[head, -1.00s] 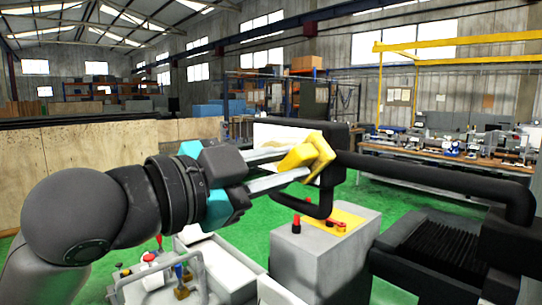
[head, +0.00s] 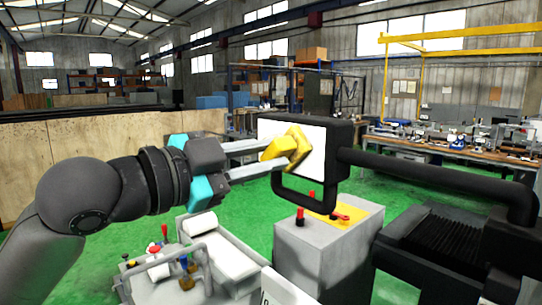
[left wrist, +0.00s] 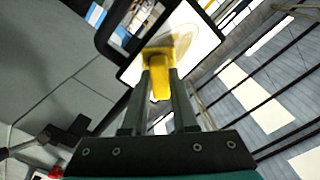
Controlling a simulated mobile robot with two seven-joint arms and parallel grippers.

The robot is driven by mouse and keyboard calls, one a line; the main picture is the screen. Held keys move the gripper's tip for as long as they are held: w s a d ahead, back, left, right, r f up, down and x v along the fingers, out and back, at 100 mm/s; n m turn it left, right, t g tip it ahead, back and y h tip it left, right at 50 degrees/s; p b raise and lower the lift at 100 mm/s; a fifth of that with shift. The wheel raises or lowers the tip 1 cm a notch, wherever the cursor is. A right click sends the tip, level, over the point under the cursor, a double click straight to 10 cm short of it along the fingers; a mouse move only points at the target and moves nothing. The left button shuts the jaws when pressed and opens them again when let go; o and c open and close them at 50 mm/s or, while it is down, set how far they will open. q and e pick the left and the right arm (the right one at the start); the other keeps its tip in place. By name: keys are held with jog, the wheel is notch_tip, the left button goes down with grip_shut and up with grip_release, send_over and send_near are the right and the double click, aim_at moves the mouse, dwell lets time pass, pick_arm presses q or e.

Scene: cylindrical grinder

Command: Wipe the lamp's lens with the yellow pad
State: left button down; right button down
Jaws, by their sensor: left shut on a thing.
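The lamp (head: 345,136) is a black rectangular housing with a handle loop below and an arm running right. Its white lens (head: 314,150) faces my left gripper (head: 272,158). That gripper is shut on the yellow pad (head: 285,147), a bent block held in front of the lens. In the left wrist view the pad (left wrist: 159,72) overlaps the lens (left wrist: 200,42), and a brownish smear (left wrist: 184,42) shows on the lens beside it. The pad looks to be at the lens surface, but I cannot tell whether it touches. My right gripper is not in view.
Below the lamp stands a grey box (head: 322,262) with a yellow panel and red knobs (head: 300,215). Grey machine parts with levers (head: 165,270) lie lower left. A black ribbed cover (head: 440,245) is at right. A workbench (head: 450,150) stands behind, beyond green floor.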

pick_arm(q)
jog(key=shift+w+a+p, duration=0.75)
jog(key=shift+w+a, duration=1.9)
jog(key=shift+s+d+r+p, duration=0.15)
jog(key=shift+s+d+p, duration=0.5)
jog(key=shift+s+d, duration=3.65)
jog(key=shift+w, duration=0.1)
jog(key=w+a, duration=0.8)
jog(key=shift+w+a, duration=0.2)
jog(key=shift+a, duration=0.1)
jog(key=b+v, duration=0.2)
jog(key=v, duration=0.4)
jog(key=shift+s, duration=0.1)
